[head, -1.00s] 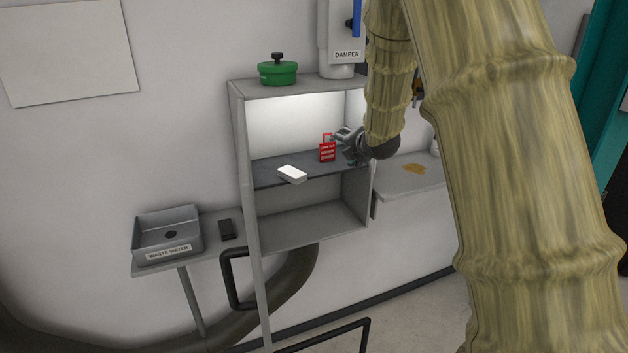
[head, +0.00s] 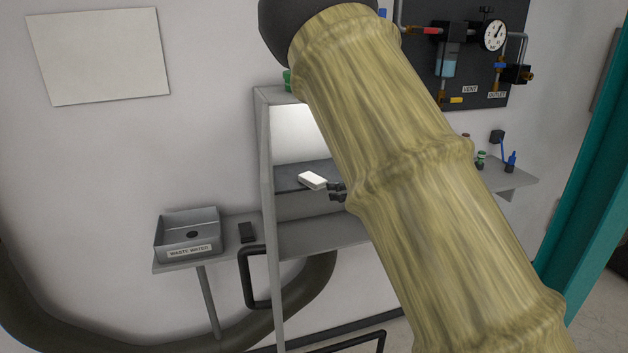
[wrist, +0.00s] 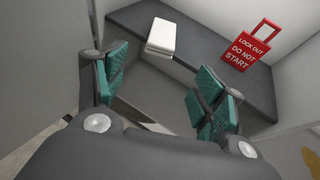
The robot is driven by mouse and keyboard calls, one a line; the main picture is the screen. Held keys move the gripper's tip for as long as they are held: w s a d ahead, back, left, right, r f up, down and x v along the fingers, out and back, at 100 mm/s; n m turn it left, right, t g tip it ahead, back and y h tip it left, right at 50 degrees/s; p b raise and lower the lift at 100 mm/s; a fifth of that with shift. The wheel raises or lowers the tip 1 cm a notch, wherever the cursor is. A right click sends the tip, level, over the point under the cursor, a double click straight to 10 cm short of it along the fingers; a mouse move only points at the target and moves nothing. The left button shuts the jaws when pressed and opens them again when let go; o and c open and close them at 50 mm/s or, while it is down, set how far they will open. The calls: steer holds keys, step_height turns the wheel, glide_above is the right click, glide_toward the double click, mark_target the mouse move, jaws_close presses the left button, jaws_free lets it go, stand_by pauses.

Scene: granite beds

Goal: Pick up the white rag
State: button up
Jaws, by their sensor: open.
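The white rag (head: 312,181) is a folded white block lying on the dark shelf of the cabinet, at the shelf's front edge. It also shows in the wrist view (wrist: 161,37), beyond my fingers and above the gap between them. My gripper (wrist: 158,92) is open and empty, with green-padded fingers apart. In the head view only a dark bit of my gripper (head: 337,191) shows, just right of and below the rag; my arm hides the rest. The gripper and rag look apart.
The cabinet's left wall (head: 266,150) stands close to the rag. A grey waste water basin (head: 188,235) and a small black object (head: 247,232) sit on the side ledge.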

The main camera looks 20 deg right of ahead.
mark_target(323, 185)
steer(key=p+x, duration=0.3)
steer(key=x, duration=0.3)
steer(key=shift+w+a+p, duration=0.2)
steer(key=shift+w+p, duration=0.15)
steer(key=shift+p, duration=0.05)
steer(key=shift+w+a+f, duration=0.2)
steer(key=shift+w+f, duration=0.15)
steer(key=shift+w, duration=0.15)
steer(key=c, duration=0.9)
